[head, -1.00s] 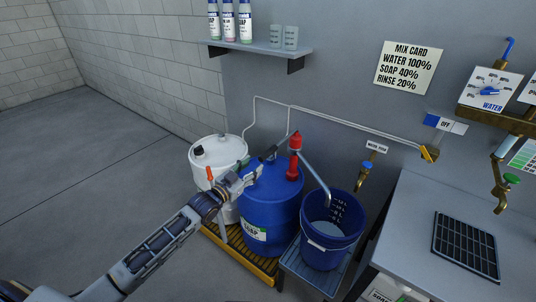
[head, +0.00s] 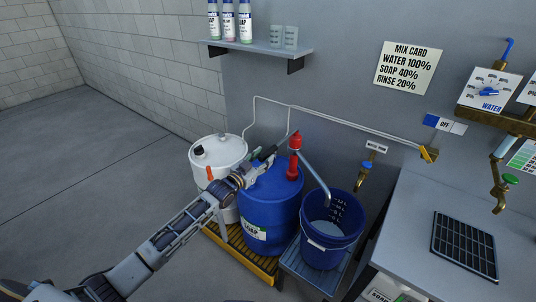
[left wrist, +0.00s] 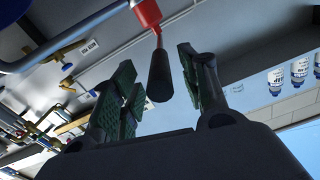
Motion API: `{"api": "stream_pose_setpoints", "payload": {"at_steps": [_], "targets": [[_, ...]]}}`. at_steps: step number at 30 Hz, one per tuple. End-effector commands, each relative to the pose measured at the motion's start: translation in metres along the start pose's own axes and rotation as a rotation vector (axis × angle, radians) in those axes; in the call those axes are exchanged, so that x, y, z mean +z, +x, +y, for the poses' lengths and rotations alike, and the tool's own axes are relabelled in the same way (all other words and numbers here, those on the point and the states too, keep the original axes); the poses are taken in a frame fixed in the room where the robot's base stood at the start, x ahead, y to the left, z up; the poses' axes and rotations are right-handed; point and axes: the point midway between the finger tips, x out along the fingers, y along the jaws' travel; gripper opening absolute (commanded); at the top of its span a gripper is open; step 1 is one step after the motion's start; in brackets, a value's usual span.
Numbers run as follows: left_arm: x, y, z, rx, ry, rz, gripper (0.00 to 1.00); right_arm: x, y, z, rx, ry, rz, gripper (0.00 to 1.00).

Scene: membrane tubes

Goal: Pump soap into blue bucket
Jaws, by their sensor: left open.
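The blue soap drum (head: 270,208) stands on a yellow-edged pallet. A red hand pump (head: 294,162) rises from its top, with a dark handle sticking out toward the left. The pump's grey spout (head: 314,178) slopes down over the blue bucket (head: 322,252), which has pale contents and inside level marks. My left gripper (head: 265,156) is over the drum's left side near the handle. In the left wrist view, the open green-padded fingers (left wrist: 160,92) have the black handle (left wrist: 159,74) in the gap between them, with no clear contact. My right gripper is out of view.
A white drum (head: 217,158) stands left of the soap drum. The bucket is on a low grey stand (head: 310,272). A grey counter (head: 425,225) is at the right, near brass taps (head: 364,180). A shelf (head: 262,48) holds bottles and cups. Open floor lies left.

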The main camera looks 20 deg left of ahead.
Motion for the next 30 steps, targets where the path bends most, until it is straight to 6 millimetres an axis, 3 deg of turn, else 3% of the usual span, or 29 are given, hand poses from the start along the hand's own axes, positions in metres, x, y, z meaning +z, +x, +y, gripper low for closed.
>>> {"api": "stream_pose_setpoints", "payload": {"at_steps": [15,29,30], "targets": [[-0.001,0.034,0.0,0.001,-0.001,0.0,0.44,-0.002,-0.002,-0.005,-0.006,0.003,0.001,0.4],[0.0,0.037,0.001,0.001,0.0,0.0,0.44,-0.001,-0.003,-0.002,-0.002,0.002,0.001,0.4],[0.0,0.037,0.001,0.001,0.0,0.0,0.39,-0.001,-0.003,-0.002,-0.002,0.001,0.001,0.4]]}}
